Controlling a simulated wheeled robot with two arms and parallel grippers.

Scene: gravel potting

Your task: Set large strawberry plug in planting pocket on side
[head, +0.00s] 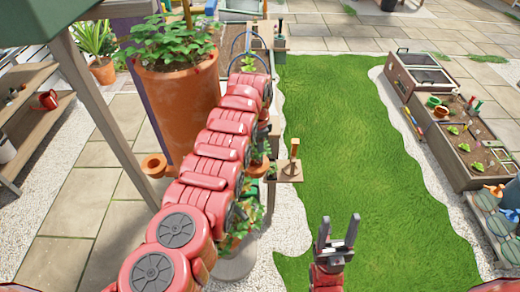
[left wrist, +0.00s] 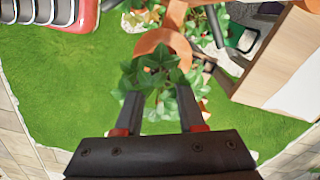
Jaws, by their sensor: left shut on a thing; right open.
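The tall terracotta planter (head: 185,110) stands left of centre in the head view, with strawberry plants on top. An orange side pocket (head: 153,165) juts from its left, and leaves show low on its right side. My red left arm hides much of the planter. My left gripper (left wrist: 160,112) is shut on a strawberry plug (left wrist: 160,80), whose leaves show between and beyond the fingers. Its root part is hidden. An orange pocket rim (left wrist: 165,38) lies just beyond the leaves; contact cannot be told. My right gripper (head: 337,235) is open and empty above the grass.
A small wooden shelf (head: 286,172) stands right of the planter. A post (head: 112,105) rises at its left. Shelves (head: 35,105) stand at far left and raised beds (head: 455,135) at right. The grass (head: 340,120) between is clear.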

